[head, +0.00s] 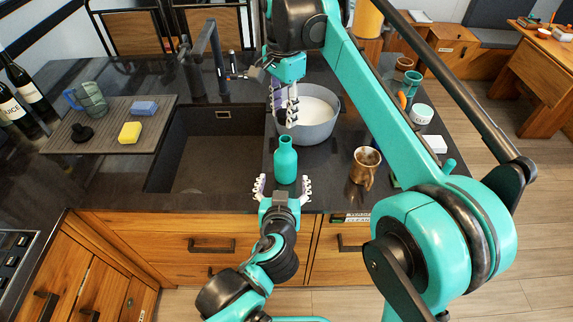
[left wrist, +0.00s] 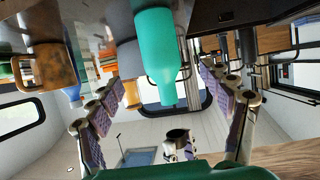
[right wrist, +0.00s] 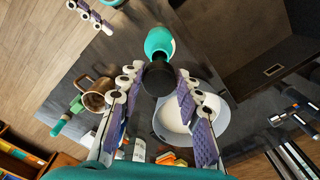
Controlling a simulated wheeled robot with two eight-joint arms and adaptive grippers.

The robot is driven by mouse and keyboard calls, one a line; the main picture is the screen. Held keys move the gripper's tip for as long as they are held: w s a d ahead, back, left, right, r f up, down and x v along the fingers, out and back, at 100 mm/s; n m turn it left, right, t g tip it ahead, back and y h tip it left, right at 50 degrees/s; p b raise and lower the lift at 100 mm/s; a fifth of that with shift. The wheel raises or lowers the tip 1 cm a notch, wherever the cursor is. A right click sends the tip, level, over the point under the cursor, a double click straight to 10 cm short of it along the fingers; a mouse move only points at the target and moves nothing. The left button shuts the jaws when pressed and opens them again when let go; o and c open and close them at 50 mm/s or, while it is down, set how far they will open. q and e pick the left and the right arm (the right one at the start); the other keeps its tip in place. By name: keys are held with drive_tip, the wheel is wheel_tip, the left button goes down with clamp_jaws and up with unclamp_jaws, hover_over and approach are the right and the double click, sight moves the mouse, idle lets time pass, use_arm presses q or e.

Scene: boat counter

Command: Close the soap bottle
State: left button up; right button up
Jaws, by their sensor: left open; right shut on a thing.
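The teal soap bottle (head: 286,163) stands upright at the counter's front edge, right of the sink, its neck bare in the head view. My left gripper (head: 284,190) is open low in front of it; in the left wrist view the bottle (left wrist: 160,50) appears between the spread fingers, contact unclear. My right gripper (head: 286,117) is above and behind the bottle, by the grey pot. In the right wrist view it is shut on a black cap (right wrist: 158,79), which appears just short of the bottle's neck (right wrist: 159,42). The cap is hard to make out in the head view.
A grey pot (head: 308,132) with white contents stands behind the bottle. A brown mug (head: 364,168) stands to the right. The sink (head: 205,165) lies left. A mat (head: 68,147) further left carries a glass mug, two sponges and a black object.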

sight(286, 161)
use_arm(q)
drive_tip(key=x, duration=1.1)
drive_tip(key=shift+w+f, duration=0.1)
drive_tip(key=shift+w, duration=0.25)
drive_tip(key=shift+c, duration=0.4)
drive_tip(key=c, duration=1.7)
drive_tip(key=shift+c, duration=0.2)
use_arm(e)
drive_tip(key=shift+w+f, duration=0.1)
drive_tip(key=shift+f, duration=2.45)
drive_tip(key=shift+f, duration=0.85)
use_arm(q)
clamp_jaws()
use_arm(e)
drive_tip(key=shift+f, duration=0.6)
